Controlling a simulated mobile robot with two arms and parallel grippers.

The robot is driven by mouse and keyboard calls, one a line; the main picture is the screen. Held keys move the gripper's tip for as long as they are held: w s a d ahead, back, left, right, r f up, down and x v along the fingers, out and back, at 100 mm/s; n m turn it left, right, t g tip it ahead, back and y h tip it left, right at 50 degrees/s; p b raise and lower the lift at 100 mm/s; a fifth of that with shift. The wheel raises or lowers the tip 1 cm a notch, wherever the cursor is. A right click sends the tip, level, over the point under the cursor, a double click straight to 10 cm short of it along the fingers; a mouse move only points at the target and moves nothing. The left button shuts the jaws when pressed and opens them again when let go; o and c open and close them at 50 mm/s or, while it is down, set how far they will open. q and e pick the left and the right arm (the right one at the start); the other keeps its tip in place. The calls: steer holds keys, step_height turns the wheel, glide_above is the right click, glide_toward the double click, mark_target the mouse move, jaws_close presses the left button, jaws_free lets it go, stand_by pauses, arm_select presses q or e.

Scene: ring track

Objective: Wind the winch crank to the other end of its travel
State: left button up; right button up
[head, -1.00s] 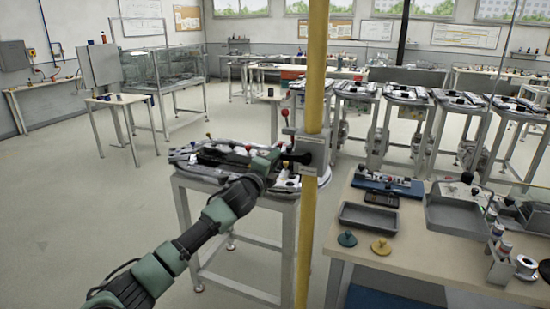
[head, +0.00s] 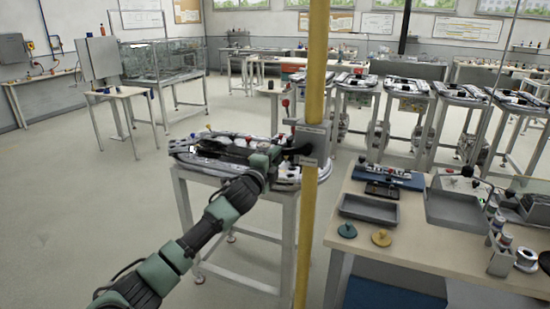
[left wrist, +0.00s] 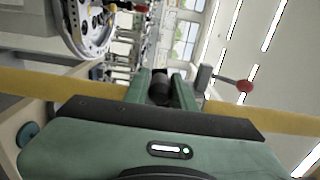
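The winch is a grey housing (head: 312,138) fixed on the yellow upright post (head: 316,60). Its crank's black grip (left wrist: 160,88) shows between the green fingers of my left gripper (left wrist: 162,92) in the left wrist view. The fingers press close on both sides of it, so the gripper looks shut on the grip. In the head view my left gripper (head: 280,156) is just left of the post, at the winch's height, and the crank arm is partly hidden. A lever with a red ball (left wrist: 244,86) stands to the right in the left wrist view. My right gripper is out of view.
A metal-framed table with a ring track (head: 205,155) stands behind my left gripper. A workbench (head: 345,210) with a grey tray (head: 368,208) and small parts is at the right. Open floor (head: 80,220) lies to the left.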

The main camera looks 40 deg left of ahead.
arm_select(q)
steer(key=o, duration=0.3)
steer(key=shift+d+f, duration=0.1)
steer(key=shift+f, duration=0.25)
steer(key=shift+o, duration=0.2)
steer(key=shift+r, duration=0.15)
steer(key=shift+r, duration=0.1)
steer(key=shift+s, duration=0.1)
steer(key=b+v, duration=0.1)
steer(key=v, duration=0.6)
steer(key=shift+s+b, duration=0.3)
steer(key=shift+b, duration=0.1)
